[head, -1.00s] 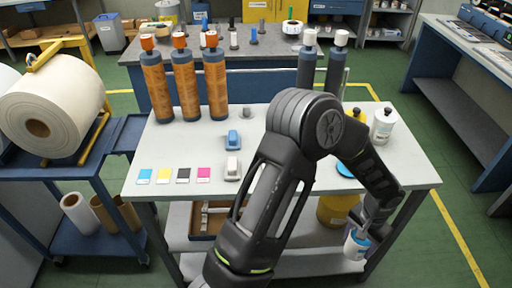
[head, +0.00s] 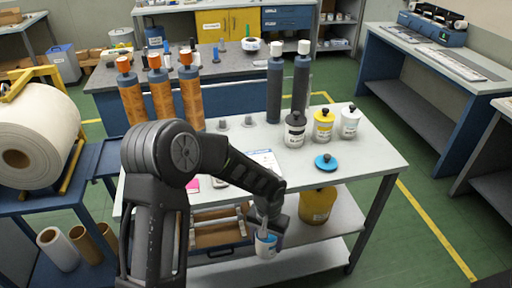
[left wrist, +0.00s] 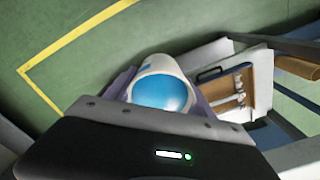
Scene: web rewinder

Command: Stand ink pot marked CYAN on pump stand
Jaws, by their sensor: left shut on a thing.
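My left gripper (head: 268,222) is shut on a small white pot with a blue band (head: 265,246), held in front of the table's near edge, below the tabletop. In the left wrist view the pot (left wrist: 163,88) is between the fingers, its round end bright cyan-blue; its marking is not readable. A flat blue disc with a dark knob (head: 326,162) lies on the tabletop (head: 372,160); I cannot tell whether it is a lid or part of the pump stand. My right gripper is not in view.
Pots with black (head: 294,132), yellow (head: 322,127) and white (head: 349,123) bands stand behind the disc. Tall dark bottles (head: 275,90) and orange rollers (head: 160,95) stand further back. A yellow container (head: 317,205) is on the lower shelf.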

